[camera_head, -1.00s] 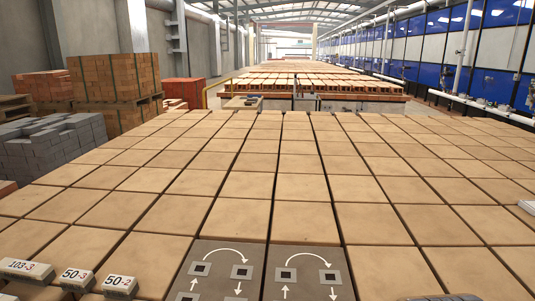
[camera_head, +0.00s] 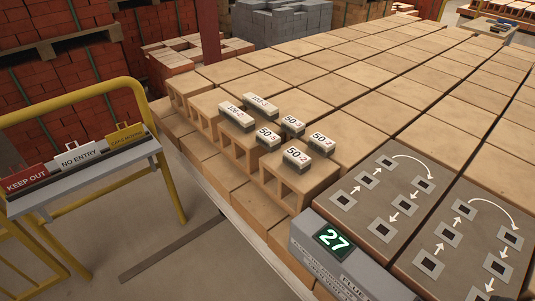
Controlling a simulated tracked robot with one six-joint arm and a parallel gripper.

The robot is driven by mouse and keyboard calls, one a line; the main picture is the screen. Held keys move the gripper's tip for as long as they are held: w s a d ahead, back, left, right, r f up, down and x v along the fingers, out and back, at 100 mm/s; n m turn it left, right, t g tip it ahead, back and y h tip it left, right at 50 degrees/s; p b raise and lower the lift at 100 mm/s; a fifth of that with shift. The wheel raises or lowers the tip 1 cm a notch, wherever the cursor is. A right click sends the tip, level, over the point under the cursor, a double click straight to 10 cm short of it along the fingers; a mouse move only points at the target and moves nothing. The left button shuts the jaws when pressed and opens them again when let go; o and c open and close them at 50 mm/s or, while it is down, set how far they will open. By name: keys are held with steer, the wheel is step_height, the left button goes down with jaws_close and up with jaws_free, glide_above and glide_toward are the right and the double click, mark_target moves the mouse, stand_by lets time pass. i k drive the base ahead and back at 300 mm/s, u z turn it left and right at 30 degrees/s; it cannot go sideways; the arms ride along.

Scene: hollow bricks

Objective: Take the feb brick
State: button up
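No brick marked "feb" can be read in the current view. Several small pale blocks with dark sides and printed numbers lie on the tan bricks at the centre. They include a long one marked 103-3 (camera_head: 260,105), another long one (camera_head: 236,117), a 50-3 block (camera_head: 292,126), a 50-5 block (camera_head: 268,139) and a 50-2 block (camera_head: 296,157). Another short block (camera_head: 322,144) lies at the right of the group. The tan bricks (camera_head: 297,184) under them show square hollow ends at the near left edge. My gripper is not clearly visible.
A grey box (camera_head: 350,262) with a green 27 display stands at the front edge. Two grey panels (camera_head: 385,200) with arrows and squares lie right of it. A yellow rail (camera_head: 80,110) with KEEP OUT and NO ENTRY signs (camera_head: 78,155) stands left. Floor shows between.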

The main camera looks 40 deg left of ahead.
mark_target(320, 144)
steer(key=u, duration=0.45)
steer(key=k, duration=1.05)
steer(key=u, duration=0.8)
steer(key=i, duration=1.3)
